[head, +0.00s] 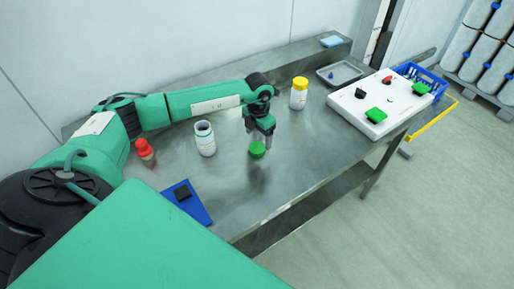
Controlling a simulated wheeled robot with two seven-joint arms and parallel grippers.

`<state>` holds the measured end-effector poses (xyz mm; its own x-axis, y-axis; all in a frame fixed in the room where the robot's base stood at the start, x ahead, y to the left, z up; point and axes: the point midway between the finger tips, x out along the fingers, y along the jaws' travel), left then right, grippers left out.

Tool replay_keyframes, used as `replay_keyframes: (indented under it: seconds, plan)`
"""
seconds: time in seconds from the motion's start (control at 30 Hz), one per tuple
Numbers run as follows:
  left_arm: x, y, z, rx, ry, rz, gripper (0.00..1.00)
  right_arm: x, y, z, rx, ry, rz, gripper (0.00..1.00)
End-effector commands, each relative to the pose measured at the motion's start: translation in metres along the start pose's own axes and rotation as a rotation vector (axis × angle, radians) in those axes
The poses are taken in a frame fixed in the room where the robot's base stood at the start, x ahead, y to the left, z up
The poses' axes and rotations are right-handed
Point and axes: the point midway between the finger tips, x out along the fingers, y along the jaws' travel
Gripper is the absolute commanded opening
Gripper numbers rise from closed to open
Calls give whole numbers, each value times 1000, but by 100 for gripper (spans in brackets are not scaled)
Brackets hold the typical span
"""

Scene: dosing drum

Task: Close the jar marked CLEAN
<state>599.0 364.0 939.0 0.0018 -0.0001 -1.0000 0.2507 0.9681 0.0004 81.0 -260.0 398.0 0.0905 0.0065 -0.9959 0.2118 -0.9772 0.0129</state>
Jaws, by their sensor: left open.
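An open white jar (205,140) stands upright on the metal table with no lid on it. A round green lid (257,150) is at the tips of my left gripper (259,142), which points down. The gripper is open, with its fingers at or just above the lid; I cannot tell whether they touch it. A second white jar (299,97) with a yellow lid stands further back to the right. The jar labels are too small to read, so I cannot tell which says CLEAN. My right gripper is not in view.
A small red-topped object (144,149) stands left of the open jar. A blue plate (190,207) with a black square lies at the front left. A grey tray (340,72), a white panel with green and red parts (370,97) and a blue crate (436,80) are at the right.

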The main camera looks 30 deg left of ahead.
Motion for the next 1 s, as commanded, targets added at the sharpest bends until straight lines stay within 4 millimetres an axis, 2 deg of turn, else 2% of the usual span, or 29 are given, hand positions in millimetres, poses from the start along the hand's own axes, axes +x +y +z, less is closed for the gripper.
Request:
replay_keyframes:
  seconds: [0.03, 0.13, 0.33, 0.7, 0.73, 0.97, 1.0]
  plan:
    - [4, -1, -3, 0, 6, -1, 78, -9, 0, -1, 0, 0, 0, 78]
    - [17, -3, -5, 1, 7, -2, 78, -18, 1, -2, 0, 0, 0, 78]
    - [42, -3, -5, 0, 4, -2, 78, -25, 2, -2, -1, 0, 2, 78]
    - [46, -2, -5, 0, 2, -1, 78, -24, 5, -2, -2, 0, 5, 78]
    - [46, -2, -5, 0, 2, 0, 76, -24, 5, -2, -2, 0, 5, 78]
    - [45, -2, -5, 0, 2, 0, 31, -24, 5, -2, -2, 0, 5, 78]
    - [45, -2, -5, 0, 2, 0, 31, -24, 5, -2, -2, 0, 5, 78]
